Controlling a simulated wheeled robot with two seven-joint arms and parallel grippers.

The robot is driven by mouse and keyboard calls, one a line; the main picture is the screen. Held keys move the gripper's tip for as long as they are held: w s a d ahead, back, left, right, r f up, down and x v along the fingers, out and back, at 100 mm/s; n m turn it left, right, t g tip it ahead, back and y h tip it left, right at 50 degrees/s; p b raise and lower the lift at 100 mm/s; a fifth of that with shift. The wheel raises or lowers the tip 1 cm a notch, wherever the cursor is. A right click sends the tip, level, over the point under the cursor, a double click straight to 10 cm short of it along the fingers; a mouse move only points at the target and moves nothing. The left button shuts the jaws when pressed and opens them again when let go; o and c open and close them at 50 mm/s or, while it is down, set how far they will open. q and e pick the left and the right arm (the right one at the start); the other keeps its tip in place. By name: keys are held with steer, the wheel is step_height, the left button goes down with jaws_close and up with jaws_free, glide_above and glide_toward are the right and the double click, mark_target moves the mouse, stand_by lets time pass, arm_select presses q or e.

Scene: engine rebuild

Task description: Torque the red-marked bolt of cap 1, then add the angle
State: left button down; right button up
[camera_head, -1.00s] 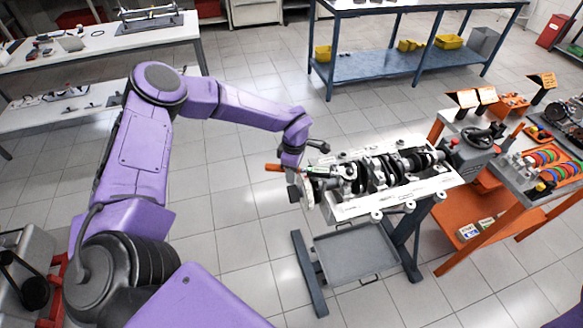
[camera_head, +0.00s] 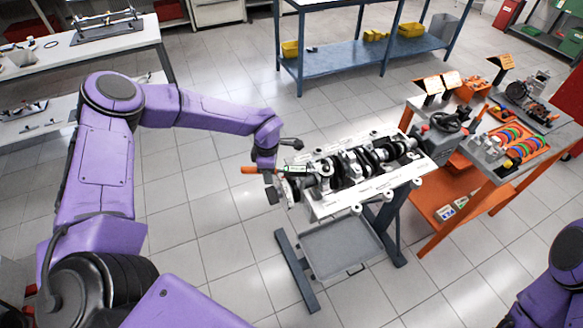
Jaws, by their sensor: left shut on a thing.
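The engine block (camera_head: 327,205) lies on a stand with its crankshaft (camera_head: 352,163) and bearing caps facing up. My left gripper (camera_head: 269,179) is at the block's left end, shut on a torque wrench. The wrench has an orange handle (camera_head: 248,170) on the left and a green-lit display (camera_head: 297,169) on the right. It lies roughly level, its far end over the leftmost cap area. The red mark and the wrench's fit on a bolt are too small to tell. My right arm shows at the lower right corner; its gripper is out of view.
A grey tray (camera_head: 335,252) sits low on the stand. An orange cart (camera_head: 436,208) with a grey top, coloured rings and parts stands close to the block's right. A blue shelf table (camera_head: 352,66) is behind. Floor is clear left of the stand.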

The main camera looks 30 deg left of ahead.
arm_select(q)
steer(key=shift+w+r, duration=0.2)
steer(key=shift+w, duration=0.15)
stand_by(1.0)
steer(key=shift+s+d+f, duration=0.1)
steer(key=shift+s, duration=0.2)
steer(key=shift+s+d+f+n, duration=0.1)
steer(key=shift+s+d+n, duration=0.15)
steer(key=shift+s, duration=0.2)
steer(key=shift+s+d+f+n, duration=0.1)
steer(key=shift+s+d+n, duration=0.05)
steer(key=shift+s+n, duration=0.25)
steer(key=shift+s+d, duration=0.15)
steer(key=shift+s, duration=0.05)
steer(key=shift+s+d+n, duration=0.3)
steer(key=shift+s+n, duration=0.15)
steer(key=shift+s, duration=0.1)
steer(key=shift+s+d+f+n, duration=0.1)
steer(key=shift+s+d+n, duration=0.1)
steer(key=shift+s+n, duration=0.15)
stand_by(0.5)
steer(key=shift+w+a+r, duration=0.2)
steer(key=shift+w+a, duration=0.15)
stand_by(1.2)
